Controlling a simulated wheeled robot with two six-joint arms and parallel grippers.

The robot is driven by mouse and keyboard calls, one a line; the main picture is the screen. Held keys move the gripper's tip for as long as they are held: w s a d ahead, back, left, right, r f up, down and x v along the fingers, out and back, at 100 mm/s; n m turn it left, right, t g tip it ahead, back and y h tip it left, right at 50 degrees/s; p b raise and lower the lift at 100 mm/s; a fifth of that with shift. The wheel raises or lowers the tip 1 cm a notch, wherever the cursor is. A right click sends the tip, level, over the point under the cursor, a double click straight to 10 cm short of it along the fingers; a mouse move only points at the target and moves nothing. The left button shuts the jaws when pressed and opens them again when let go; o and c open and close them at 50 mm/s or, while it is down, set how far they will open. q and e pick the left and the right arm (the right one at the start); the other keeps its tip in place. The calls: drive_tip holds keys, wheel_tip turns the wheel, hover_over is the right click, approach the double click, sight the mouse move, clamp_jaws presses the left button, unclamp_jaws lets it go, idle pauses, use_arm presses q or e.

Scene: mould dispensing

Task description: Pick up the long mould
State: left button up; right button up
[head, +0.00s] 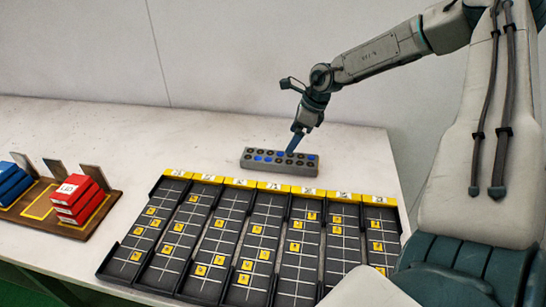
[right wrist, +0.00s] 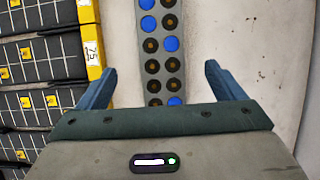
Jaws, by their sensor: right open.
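The long mould (head: 280,161) is a grey bar with two rows of round holes, some filled blue and the others dark. It lies on the white table behind the yellow-edged trays. My right gripper (head: 295,143) is over its right half in the head view. In the right wrist view the mould (right wrist: 162,55) runs away from me between the two blue fingers (right wrist: 160,85). The fingers are apart, with a gap to the mould on both sides. Whether they reach down to its height is unclear. My left gripper is in neither view.
Several dark gridded trays (head: 258,240) with yellow numbered ends and small yellow tiles stand in front of the mould. A wooden rack (head: 48,210) with red and blue boxes (head: 75,195) is at the left. The table (head: 150,140) is clear left of the mould.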

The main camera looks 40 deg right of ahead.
sight(280, 157)
drive_tip(key=shift+s+a+f, duration=0.1)
drive_tip(key=shift+a+f, duration=0.05)
drive_tip(key=shift+f, duration=0.5)
drive_tip(key=x, duration=0.3)
drive_tip(key=shift+w+b, duration=0.3)
drive_tip(key=shift+w, duration=0.1)
drive_tip(key=shift+a+f, duration=0.1)
drive_tip(key=shift+f, duration=0.5)
drive_tip(key=b+x, duration=0.1)
drive_tip(key=x, duration=0.2)
drive_tip(key=shift+w+f, duration=0.1)
drive_tip(key=shift+w, duration=0.15)
drive_tip(key=shift+f, duration=0.25)
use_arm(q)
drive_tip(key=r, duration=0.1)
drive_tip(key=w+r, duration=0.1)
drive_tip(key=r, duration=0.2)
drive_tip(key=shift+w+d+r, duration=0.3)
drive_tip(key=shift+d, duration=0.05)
use_arm(e)
drive_tip(key=shift+a+r, duration=0.1)
drive_tip(key=c, duration=1.4)
drive_tip(key=shift+c, duration=0.4)
drive_tip(key=shift+w, duration=0.1)
